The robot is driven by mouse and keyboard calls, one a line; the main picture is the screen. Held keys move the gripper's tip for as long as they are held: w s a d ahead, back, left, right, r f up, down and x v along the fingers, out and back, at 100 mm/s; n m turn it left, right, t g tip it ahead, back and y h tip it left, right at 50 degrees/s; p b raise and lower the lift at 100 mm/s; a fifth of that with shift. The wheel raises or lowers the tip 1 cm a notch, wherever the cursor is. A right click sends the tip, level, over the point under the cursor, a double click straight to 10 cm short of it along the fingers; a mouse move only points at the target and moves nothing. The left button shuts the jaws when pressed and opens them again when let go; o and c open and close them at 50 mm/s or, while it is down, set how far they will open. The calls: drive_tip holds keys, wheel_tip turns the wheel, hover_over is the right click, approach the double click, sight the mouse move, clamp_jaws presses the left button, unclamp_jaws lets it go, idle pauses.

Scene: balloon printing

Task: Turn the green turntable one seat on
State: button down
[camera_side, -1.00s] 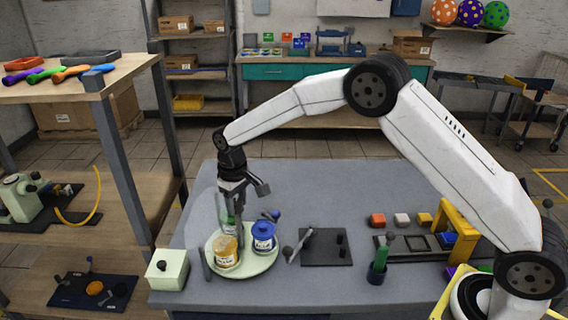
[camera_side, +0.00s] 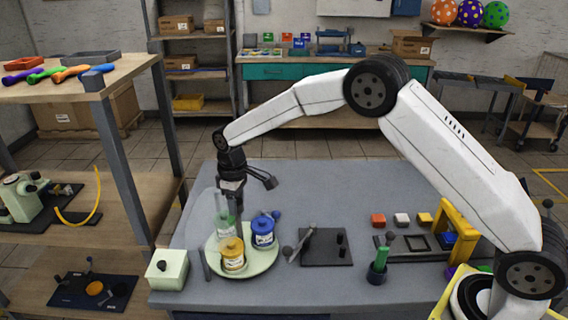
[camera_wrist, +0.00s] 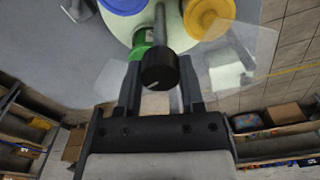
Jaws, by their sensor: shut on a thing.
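The turntable (camera_side: 262,265) is a pale green disc near the left front of the bench. It carries a yellow-lidded jar (camera_side: 232,255) in front, a blue jar (camera_side: 263,233) at right and a green jar (camera_side: 226,228) at back left. My gripper (camera_side: 234,203) is above the disc, close to the green jar. In the wrist view my gripper (camera_wrist: 160,82) is shut on a black knob (camera_wrist: 158,68) at the end of a grey post. The post's foot is hard to make out. The green jar is partly hidden there by the knob and a finger.
A clear curved guard (camera_side: 208,215) stands at the turntable's left. A pale box (camera_side: 167,270) is further left. A dark plate with a lever (camera_side: 325,248) lies right of the turntable. Coloured blocks (camera_side: 401,219) sit further right. The bench behind is free.

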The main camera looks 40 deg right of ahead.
drive_tip(key=shift+n, duration=10.2)
drive_tip(key=shift+c, duration=1.1)
unclamp_jaws()
drive_tip(key=shift+r, duration=0.15)
